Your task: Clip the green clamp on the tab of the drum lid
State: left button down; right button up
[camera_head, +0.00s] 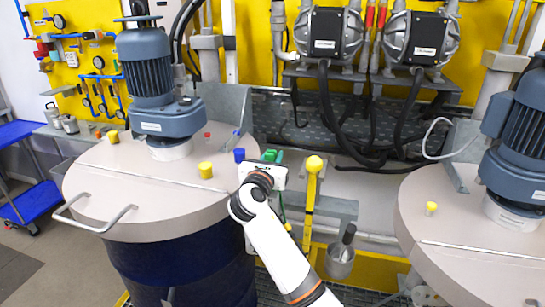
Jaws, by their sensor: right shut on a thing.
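The green clamp (271,155) is at my right gripper (266,164), just off the right edge of the left drum's beige lid (120,190). My right gripper is shut on the clamp, and its white body and wrist hide most of it. Green parts also show below the gripper. An upright grey metal plate (226,106) stands at the lid's rear right; I cannot tell whether this is the tab. I cannot tell whether the clamp touches the lid. My left gripper is not in view.
A blue-grey motor (148,65) stands on the lid, with yellow caps (205,170) and a blue cap (239,155) nearby. A yellow-topped post (313,165) stands close right of my gripper. A second drum lid (450,215) is at right. Black hoses hang behind.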

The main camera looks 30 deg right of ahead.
jog(key=o, duration=1.1)
jog(key=shift+s+a+f, duration=0.1)
jog(key=shift+s+a, duration=0.25)
jog(key=shift+a, duration=0.05)
jog(key=b+v, duration=0.2)
jog(key=v, duration=0.9)
jog(key=shift+b, duration=0.4)
